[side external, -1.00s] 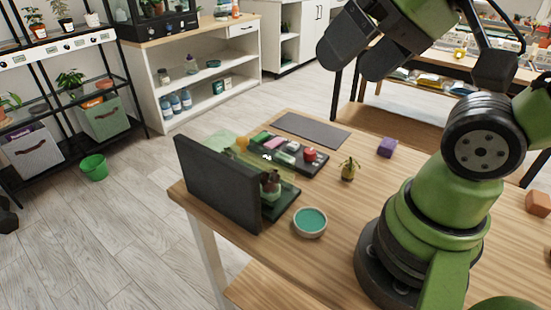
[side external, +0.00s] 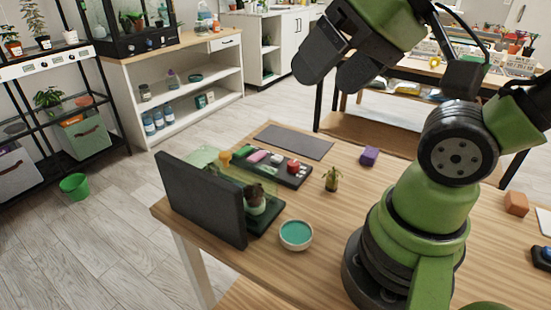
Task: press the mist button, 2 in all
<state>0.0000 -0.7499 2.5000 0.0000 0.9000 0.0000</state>
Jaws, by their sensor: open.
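My gripper (side external: 331,76) is in the side external view, upper middle, high above the table. Its two dark fingers are apart, with nothing between them. A dark panel (side external: 302,180) lies on the table below and to the left of it. The panel carries several coloured parts: a red knob-like button (side external: 293,165), a pink one (side external: 257,156) and a green one (side external: 239,152). I cannot tell which one is the mist button; no label is readable. My gripper is well clear of all of them.
An upright dark board (side external: 202,197) stands at the table's left edge, partly hiding a small plant on a dark tray (side external: 267,218).

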